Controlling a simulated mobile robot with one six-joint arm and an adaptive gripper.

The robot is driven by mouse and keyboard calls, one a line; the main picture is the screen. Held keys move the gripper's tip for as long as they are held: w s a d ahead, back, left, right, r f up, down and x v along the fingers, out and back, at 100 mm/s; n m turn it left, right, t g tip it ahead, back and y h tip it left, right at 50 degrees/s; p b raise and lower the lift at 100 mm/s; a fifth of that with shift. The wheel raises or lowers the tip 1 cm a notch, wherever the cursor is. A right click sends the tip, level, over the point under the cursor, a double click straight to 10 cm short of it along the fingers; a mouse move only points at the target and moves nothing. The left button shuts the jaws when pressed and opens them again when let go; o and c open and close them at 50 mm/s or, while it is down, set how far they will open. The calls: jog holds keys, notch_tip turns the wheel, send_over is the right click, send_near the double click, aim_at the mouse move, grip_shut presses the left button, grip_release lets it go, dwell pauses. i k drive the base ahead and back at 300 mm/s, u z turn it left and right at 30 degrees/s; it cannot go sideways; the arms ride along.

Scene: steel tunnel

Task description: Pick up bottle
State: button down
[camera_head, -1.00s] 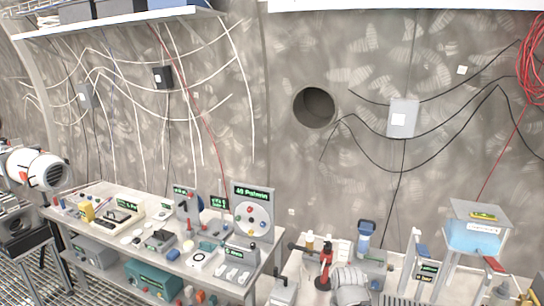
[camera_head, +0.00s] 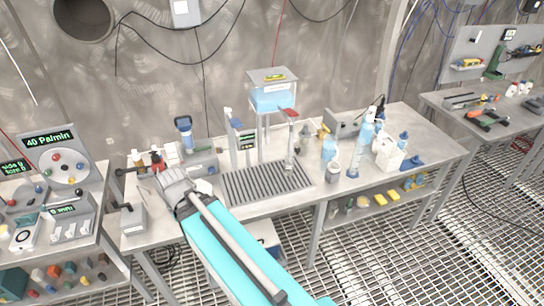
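Several bottles stand on the workbench (camera_head: 235,205). A light-blue bottle (camera_head: 329,149) and a taller pale bottle with a blue top (camera_head: 367,130) are on its right half. A small blue-capped bottle (camera_head: 402,141) stands further right. A clear vessel with a dark blue top (camera_head: 184,132) stands at the back left. Which bottle is meant cannot be told. A teal and grey arm, apparently mine, reaches from the bottom over the bench's left front. Its grey end (camera_head: 177,187) is left of the right-hand bottles. Its fingers cannot be made out, and nothing held shows.
A dark slotted grate (camera_head: 265,183) lies mid-bench. A stand with a light-blue tank (camera_head: 272,97) rises behind it. A white container (camera_head: 388,154) is on the right. Another bench (camera_head: 40,175) is at left, a further table (camera_head: 500,125) at right. Open grating floor (camera_head: 400,255) lies in front.

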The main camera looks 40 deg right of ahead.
aim_at(289, 158)
jog(key=z, duration=0.65)
jog(key=k, duration=0.4)
jog(key=z, duration=0.6)
jog(key=i, duration=0.5)
